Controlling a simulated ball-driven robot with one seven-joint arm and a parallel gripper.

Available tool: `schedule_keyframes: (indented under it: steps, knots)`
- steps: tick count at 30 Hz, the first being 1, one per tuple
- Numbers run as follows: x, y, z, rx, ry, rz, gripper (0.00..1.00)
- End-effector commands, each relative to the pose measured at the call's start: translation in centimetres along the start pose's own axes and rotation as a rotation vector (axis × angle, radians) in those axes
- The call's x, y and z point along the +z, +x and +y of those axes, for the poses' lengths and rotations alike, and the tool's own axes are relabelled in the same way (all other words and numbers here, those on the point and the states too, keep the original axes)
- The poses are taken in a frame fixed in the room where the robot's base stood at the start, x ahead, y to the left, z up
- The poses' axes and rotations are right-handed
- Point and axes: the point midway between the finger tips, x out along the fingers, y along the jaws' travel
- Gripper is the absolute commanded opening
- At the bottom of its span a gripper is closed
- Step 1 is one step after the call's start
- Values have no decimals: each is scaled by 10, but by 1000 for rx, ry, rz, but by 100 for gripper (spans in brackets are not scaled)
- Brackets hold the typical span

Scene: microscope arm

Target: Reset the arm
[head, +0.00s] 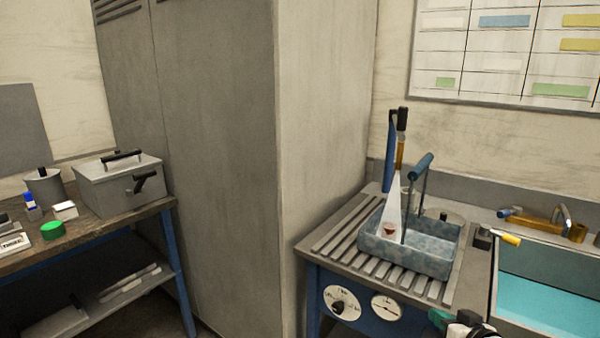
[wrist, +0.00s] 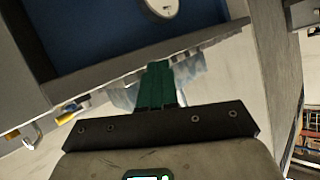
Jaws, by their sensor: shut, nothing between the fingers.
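My gripper shows at the lower right of the head view, where its green fingertips (head: 438,318) are in front of the sink bench. In the wrist view the green fingers (wrist: 156,72) lie together, shut and empty, with nothing held. The fingertips appear in front of the bench, but I cannot tell their exact distance from it. No microscope can be made out for certain in either view.
A speckled blue-grey caddy (head: 440,262) with upright tools stands on the slatted drainboard (head: 335,240). The water-filled sink (head: 545,300) is at right, below a brass tap (head: 545,222). A grey locker (head: 215,150) and a workbench with a metal box (head: 115,185) stand at left.

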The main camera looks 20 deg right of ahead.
Motion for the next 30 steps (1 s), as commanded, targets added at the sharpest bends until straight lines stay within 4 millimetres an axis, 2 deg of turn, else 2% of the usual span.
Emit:
schedule_keyframes:
  steps: [1, 5, 9, 12, 15, 18, 21, 30]
  knots:
    - [31, -6, -15, -14, -36, -95, 0]
    - [106, -34, -48, -36, -122, -342, 0]
    - [183, -85, -74, -38, -216, -615, 0]
    - [227, -128, -85, -27, -276, -790, 0]
    - [257, -167, -90, -10, -323, -929, 0]
    - [274, -196, -93, 6, -353, -1019, 0]
    - [282, -211, -93, 16, -369, -1067, 0]
    - [284, -215, -94, 19, -373, -1080, 0]
